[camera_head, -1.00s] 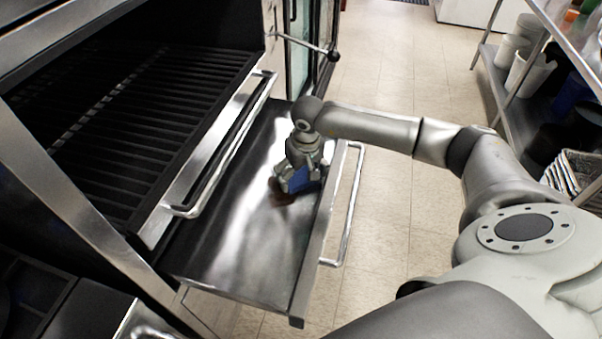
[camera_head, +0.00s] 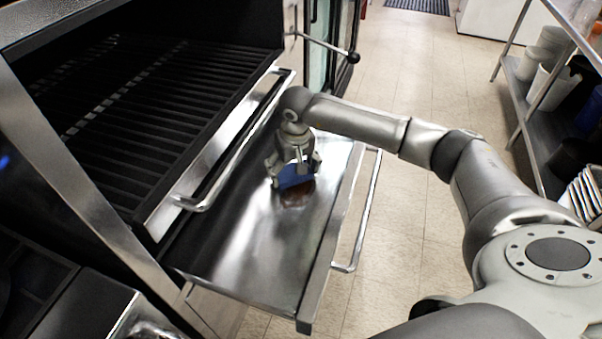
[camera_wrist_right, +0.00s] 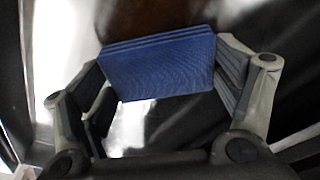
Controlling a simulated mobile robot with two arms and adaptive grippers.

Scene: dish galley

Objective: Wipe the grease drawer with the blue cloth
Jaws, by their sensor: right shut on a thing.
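The grease drawer (camera_head: 262,262) is pulled out below the grill, a shallow shiny metal tray with a bar handle on its front. My right gripper (camera_head: 294,176) is over the middle of the drawer, pointing down, shut on the folded blue cloth (camera_head: 296,182). In the right wrist view the blue cloth (camera_wrist_right: 158,66) sits between the two fingers. A reddish-brown grease stain (camera_head: 297,196) lies on the drawer floor beside the cloth, partly hidden by it. I cannot tell whether the cloth touches the metal. My left gripper is not in view.
The grill rack (camera_head: 120,95) and its handle (camera_head: 235,145) stand above and left of the drawer. The drawer's front handle (camera_head: 368,210) juts out over the tiled floor (camera_head: 410,240). A metal shelf (camera_head: 540,130) with containers is at the right.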

